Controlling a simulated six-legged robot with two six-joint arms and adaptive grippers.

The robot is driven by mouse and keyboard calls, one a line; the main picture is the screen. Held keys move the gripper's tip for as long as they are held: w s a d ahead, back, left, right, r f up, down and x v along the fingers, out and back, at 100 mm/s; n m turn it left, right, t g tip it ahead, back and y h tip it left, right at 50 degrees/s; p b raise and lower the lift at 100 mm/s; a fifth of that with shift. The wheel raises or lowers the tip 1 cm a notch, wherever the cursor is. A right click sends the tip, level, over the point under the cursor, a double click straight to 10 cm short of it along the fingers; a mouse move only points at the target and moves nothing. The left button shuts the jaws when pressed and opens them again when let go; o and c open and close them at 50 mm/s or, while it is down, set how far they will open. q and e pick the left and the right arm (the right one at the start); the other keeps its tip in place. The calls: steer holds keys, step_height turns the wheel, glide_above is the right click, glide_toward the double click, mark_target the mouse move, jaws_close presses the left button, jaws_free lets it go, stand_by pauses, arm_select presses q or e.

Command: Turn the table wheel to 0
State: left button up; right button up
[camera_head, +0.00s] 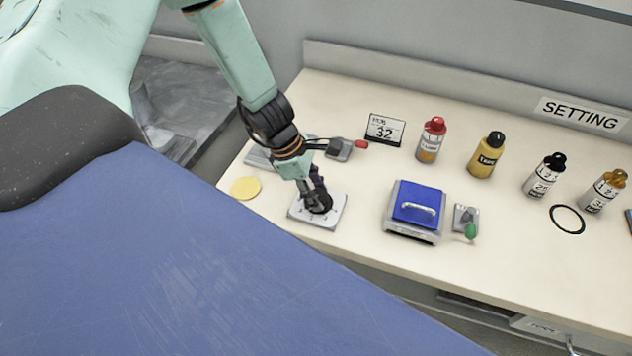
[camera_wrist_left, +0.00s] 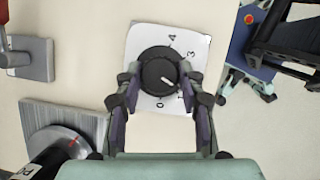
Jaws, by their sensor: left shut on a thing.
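The table wheel (camera_wrist_left: 158,70) is a round black knob on a white plate (camera_wrist_left: 143,40). The numbers 4, 3, 1 and 0 show around it. Its white pointer mark is toward the lower right in the left wrist view, on the side of the 1. My left gripper (camera_wrist_left: 160,80) is shut on the wheel, with one finger on each side; the right finger covers part of the plate. In the head view the plate (camera_head: 298,212) lies near the table's front edge and my left gripper (camera_head: 319,200) hides most of the wheel. My right gripper is not in view.
A blue-lidded box (camera_head: 415,205) and a green-handled switch (camera_head: 466,220) stand to the right. Behind are a red-handled switch (camera_head: 341,150), a card reading 32 (camera_head: 385,129) and several bottles. A yellow disc (camera_head: 245,188) lies left. A grey device with a dial (camera_wrist_left: 75,112) is close by.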

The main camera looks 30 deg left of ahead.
arm_select(q)
steer(key=shift+r+m+g+p, duration=0.1)
steer(key=shift+m+g+p, duration=0.3)
steer(key=shift+m+p, duration=0.5)
steer(key=m+g+p, duration=0.1)
steer(key=m, duration=0.1)
steer(key=shift+m, duration=0.4)
steer(key=m, duration=0.1)
steer(key=m+g, duration=0.1)
steer(key=shift+w+f+m, duration=0.15)
steer(key=shift+f+m, duration=0.05)
steer(key=shift+m, duration=0.2)
steer(key=shift+m+g, duration=0.7)
steer(key=shift+m, duration=1.1)
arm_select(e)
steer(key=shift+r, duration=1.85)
arm_select(q)
steer(key=o, duration=1.2)
steer(key=shift+w, duration=0.15)
steer(key=shift+r, duration=0.1)
